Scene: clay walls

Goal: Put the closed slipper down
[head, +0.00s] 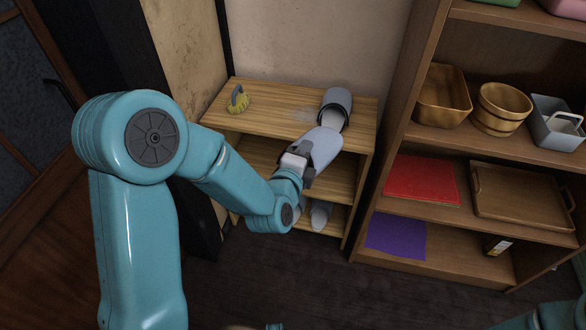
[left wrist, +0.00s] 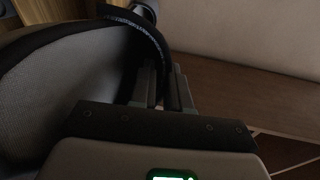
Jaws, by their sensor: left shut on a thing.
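A grey-blue closed slipper (head: 324,146) is in my left gripper (head: 306,153), at the front of the low wooden rack's top (head: 280,112). In the left wrist view the slipper (left wrist: 65,85) fills the left side, and the fingers (left wrist: 160,88) are shut on its dark rim. I cannot tell whether its sole touches the rack. A matching slipper (head: 339,98) stands on the rack top just behind it, near the wall. My right gripper is not in view.
A yellow and grey object (head: 238,99) sits at the rack top's left. Light slippers (head: 320,215) are on the lower shelf. A taller shelf at the right holds a wooden bin (head: 442,96), a bucket (head: 500,108), a red cloth (head: 421,179) and a purple cloth (head: 396,235).

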